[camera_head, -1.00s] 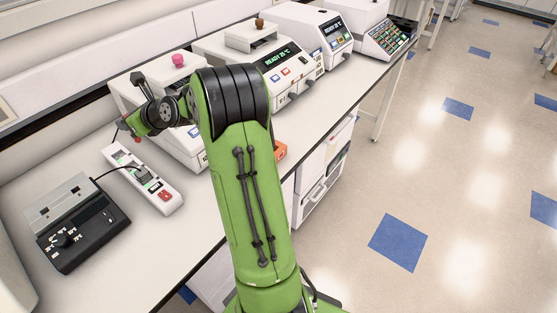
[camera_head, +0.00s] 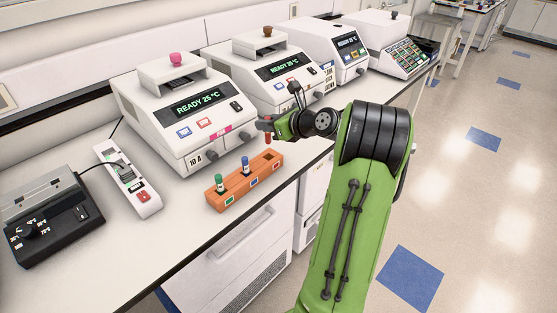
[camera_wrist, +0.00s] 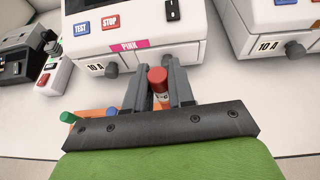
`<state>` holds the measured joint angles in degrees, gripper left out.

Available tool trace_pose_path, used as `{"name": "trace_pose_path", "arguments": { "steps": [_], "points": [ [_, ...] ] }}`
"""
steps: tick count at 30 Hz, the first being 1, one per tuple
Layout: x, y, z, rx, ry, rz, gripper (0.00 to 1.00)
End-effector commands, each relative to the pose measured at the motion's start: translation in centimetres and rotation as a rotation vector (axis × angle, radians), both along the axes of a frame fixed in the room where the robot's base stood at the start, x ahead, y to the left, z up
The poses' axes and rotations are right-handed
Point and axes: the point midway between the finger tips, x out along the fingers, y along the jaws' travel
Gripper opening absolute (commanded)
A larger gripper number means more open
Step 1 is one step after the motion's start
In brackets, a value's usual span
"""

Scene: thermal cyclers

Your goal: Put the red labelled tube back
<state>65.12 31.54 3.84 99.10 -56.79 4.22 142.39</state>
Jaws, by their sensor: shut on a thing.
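My gripper (camera_head: 264,124) is shut on a red-capped tube (camera_wrist: 157,82), which stands between its fingers in the wrist view. In the head view the tube's red lower part (camera_head: 268,139) hangs upright above the right end of an orange rack (camera_head: 232,195). The rack holds a green-capped tube (camera_head: 220,182) at its left and a blue-capped tube (camera_head: 245,165) near its middle. Coloured labels mark its front, with a red one (camera_head: 254,183) beside a blue one. In the wrist view my gripper hides most of the rack.
A thermal cycler with a pink knob (camera_head: 176,60) stands just behind the rack, close to my gripper. More machines stand to the right along the bench. A power strip (camera_head: 130,180) and a black control box (camera_head: 45,215) lie to the left. The bench's front edge is close to the rack.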

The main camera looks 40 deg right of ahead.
Motion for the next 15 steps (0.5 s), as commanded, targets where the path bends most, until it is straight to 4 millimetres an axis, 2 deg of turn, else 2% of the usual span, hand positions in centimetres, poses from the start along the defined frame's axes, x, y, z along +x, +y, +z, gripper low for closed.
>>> {"name": "trace_pose_path", "arguments": {
  "steps": [1, 10, 12, 15],
  "points": [
    [0.0, 0.0, -1.8, 0.004, 0.002, 0.0, 0.0],
    [0.0, 0.0, -7.7, 0.004, 0.001, -0.001, 0.0],
    [0.0, 0.0, -8.4, 0.003, 0.001, 0.0, 0.0],
    [0.0, 0.0, -8.2, 0.0, 0.0, 0.0, 0.0]
  ]
}}
